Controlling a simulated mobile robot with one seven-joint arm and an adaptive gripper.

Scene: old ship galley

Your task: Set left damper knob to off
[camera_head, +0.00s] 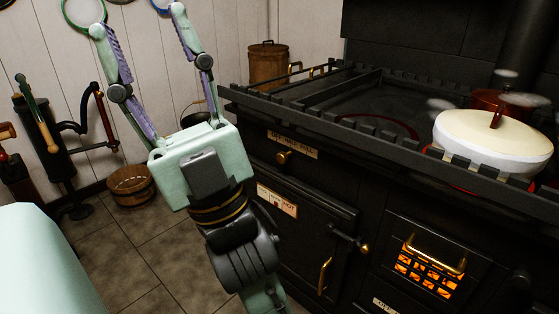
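The left damper knob (284,157) is a small brass knob on the black stove front. A label plate (293,144) sits just above it, with small lettering that seems to start with OFF. Which setting the knob points to is too small to tell. My gripper (137,20) is pale green with dark joints and purple-grey finger links. Its two fingers are spread wide and point up, with nothing between them. It is left of the knob and apart from the stove in the picture.
The stove top has a raised rail (400,150) and carries a white lidded pot (493,140). An oven door (305,235) has a brass handle. A grate (430,265) glows orange. A wooden tub (132,186) and a hand pump (50,135) stand left. Tiled floor (150,250) is open between.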

